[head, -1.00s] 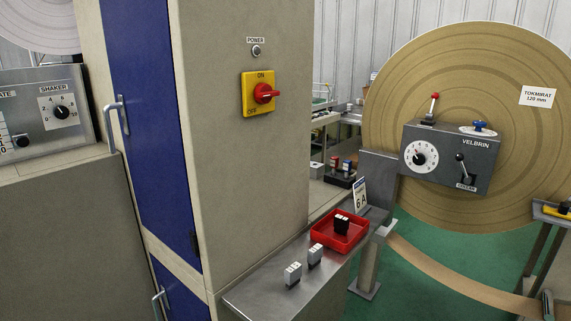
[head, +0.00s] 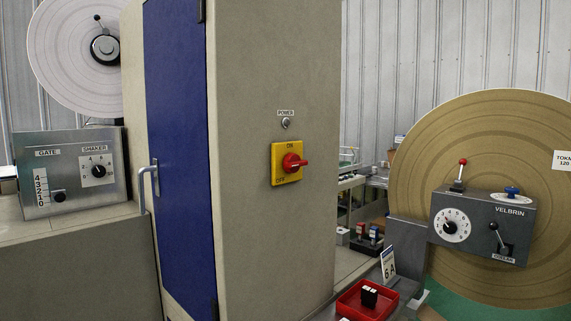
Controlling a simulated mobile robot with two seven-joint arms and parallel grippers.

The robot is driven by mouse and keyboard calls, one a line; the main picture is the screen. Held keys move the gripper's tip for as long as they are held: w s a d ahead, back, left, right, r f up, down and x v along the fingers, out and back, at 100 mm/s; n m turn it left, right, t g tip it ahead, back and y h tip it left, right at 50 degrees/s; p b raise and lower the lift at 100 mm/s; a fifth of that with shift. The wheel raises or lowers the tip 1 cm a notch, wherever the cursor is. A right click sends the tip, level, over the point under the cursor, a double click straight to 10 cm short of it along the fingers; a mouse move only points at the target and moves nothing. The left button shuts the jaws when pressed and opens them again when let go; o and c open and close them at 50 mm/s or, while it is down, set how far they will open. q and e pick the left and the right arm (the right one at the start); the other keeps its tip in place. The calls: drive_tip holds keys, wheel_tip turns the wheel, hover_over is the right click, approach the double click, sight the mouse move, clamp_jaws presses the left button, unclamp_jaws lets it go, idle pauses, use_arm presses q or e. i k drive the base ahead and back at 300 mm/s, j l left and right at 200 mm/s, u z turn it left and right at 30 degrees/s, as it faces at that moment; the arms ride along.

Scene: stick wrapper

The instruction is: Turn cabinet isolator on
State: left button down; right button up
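The cabinet isolator (head: 287,163) is a yellow plate with a red rotary handle (head: 293,163), on the beige side of the cabinet (head: 260,80). The plate reads ON at the top and OFF at the lower left. The handle's grip points sideways to the right. A small round POWER lamp (head: 285,123) sits above the plate and looks grey and unlit. Neither of my grippers shows in the head view.
The cabinet's blue door (head: 178,150) has a metal handle (head: 150,183). A red tray (head: 366,300) with a black block stands on the ledge at lower right. The VELBRIN control box (head: 483,225) and large brown roll are at right. The GATE and SHAKER panel (head: 70,170) is at left.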

sight(291, 162)
drive_tip(key=i+l+u, duration=0.1)
drive_tip(key=u, duration=0.35)
drive_tip(key=l+u, duration=0.2)
drive_tip(key=u, duration=0.3)
drive_tip(key=l+u, duration=0.25)
drive_tip(key=l, duration=0.15)
drive_tip(key=i+l+u, duration=0.1)
drive_tip(key=l+u, duration=0.15)
drive_tip(key=l, duration=0.2)
drive_tip(key=l+u, duration=0.2)
drive_tip(key=l, duration=0.7)
drive_tip(key=k+l, duration=0.1)
drive_tip(key=l, duration=1)
drive_tip(key=k, duration=0.05)
